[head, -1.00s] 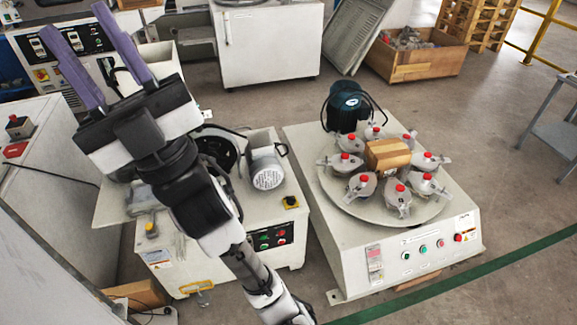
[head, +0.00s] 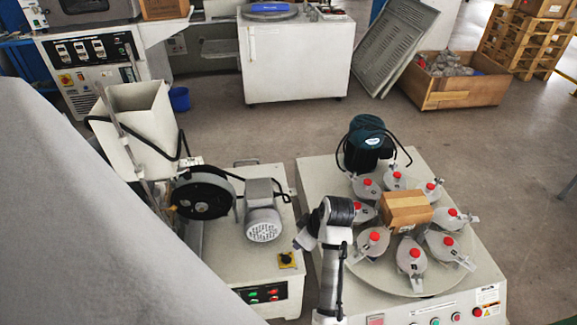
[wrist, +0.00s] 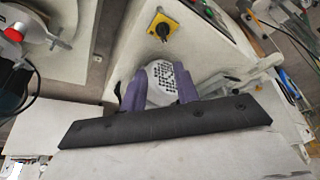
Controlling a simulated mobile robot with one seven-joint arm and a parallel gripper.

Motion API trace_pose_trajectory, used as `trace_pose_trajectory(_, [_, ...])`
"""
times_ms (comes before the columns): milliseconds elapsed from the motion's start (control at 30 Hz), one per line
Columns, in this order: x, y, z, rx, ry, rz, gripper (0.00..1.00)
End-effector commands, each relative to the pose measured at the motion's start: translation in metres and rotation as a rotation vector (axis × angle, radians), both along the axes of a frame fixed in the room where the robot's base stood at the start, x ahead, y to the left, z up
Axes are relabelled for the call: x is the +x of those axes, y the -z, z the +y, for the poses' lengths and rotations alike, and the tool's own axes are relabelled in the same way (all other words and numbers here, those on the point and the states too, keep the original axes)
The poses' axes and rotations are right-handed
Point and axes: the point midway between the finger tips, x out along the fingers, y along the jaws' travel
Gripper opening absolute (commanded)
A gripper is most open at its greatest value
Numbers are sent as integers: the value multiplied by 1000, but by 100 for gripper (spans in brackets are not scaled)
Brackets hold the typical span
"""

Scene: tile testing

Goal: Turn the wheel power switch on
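The wheel power switch (head: 287,260) is a black rotary knob on a yellow plate. It sits on top of the pale wheel machine (head: 238,275), near its front right corner, beside the grey motor (head: 262,222) and the black wheel (head: 203,193). In the wrist view the switch (wrist: 163,27) is at top centre, with its knob in plain sight. My gripper (wrist: 161,84) has two purple fingers spread apart with nothing between them; the motor shows behind them. The switch appears beyond the fingertips, apart from them.
Red and green buttons (head: 262,294) are on the wheel machine's front. At right stands a machine with a round plate (head: 405,283) bearing several red-topped clamps and a brown block (head: 391,210). A wooden crate (head: 452,95) is farther back. Open floor (head: 300,130) lies behind the machines.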

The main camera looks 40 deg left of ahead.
Motion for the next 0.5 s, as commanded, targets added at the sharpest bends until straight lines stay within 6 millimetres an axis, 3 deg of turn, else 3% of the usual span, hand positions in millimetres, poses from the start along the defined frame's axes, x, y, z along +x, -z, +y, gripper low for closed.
trace_pose_trajectory(233, [-6,26,2,-24,-18,31,31])
trace_pose_trajectory(500, [-8,79,24,-23,-16,29,31])
